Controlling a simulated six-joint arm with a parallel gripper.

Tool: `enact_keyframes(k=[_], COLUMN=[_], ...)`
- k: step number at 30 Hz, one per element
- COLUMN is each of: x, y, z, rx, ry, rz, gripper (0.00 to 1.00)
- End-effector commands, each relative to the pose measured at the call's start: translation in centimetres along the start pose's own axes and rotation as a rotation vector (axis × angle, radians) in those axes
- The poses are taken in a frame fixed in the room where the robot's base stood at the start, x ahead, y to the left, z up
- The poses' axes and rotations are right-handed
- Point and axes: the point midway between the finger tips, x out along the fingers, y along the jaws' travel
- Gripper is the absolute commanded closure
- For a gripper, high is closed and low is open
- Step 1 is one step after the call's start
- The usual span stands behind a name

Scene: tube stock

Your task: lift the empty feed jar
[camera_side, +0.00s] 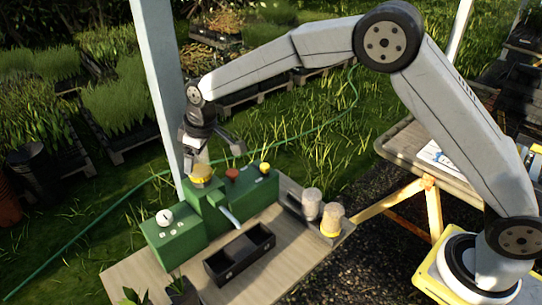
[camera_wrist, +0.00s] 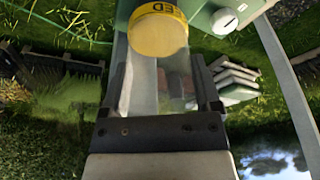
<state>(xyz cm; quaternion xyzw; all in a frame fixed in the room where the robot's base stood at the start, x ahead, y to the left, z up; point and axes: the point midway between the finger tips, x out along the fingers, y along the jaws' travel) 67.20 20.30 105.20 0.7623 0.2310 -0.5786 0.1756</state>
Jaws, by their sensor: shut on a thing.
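The feed jar is clear, with a yellow collar (camera_side: 202,174) at its lower end, over the green machine (camera_side: 175,240). In the wrist view the yellow collar (camera_wrist: 158,32) carries lettering that ends in "ED". The see-through jar body (camera_wrist: 172,85) lies between the fingers of my gripper (camera_wrist: 160,75), which is shut on it. In the side view my gripper (camera_side: 203,150) points down at the jar from above. Whether the collar touches its seat on the machine is hard to tell. The jar looks empty.
A black two-part tray (camera_side: 240,254) sits on the wooden bench (camera_side: 290,265). A white post (camera_side: 160,90) stands close behind.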

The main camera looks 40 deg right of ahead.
Motion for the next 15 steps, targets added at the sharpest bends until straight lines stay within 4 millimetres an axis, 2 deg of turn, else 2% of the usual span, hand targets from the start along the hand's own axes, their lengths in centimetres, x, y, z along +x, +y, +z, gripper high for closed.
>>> enact_keyframes(k=[5,9,15], x=[-1.2,-2.8,-5.1], y=[0.0,0.0,-0.5], z=[-0.4,-0.8,0.2], rx=[0.0,0.0,0.0], ry=[0.003,0.003,0.001], rz=[0.001,0.001,0.0], gripper=[0.88,0.88,0.88])
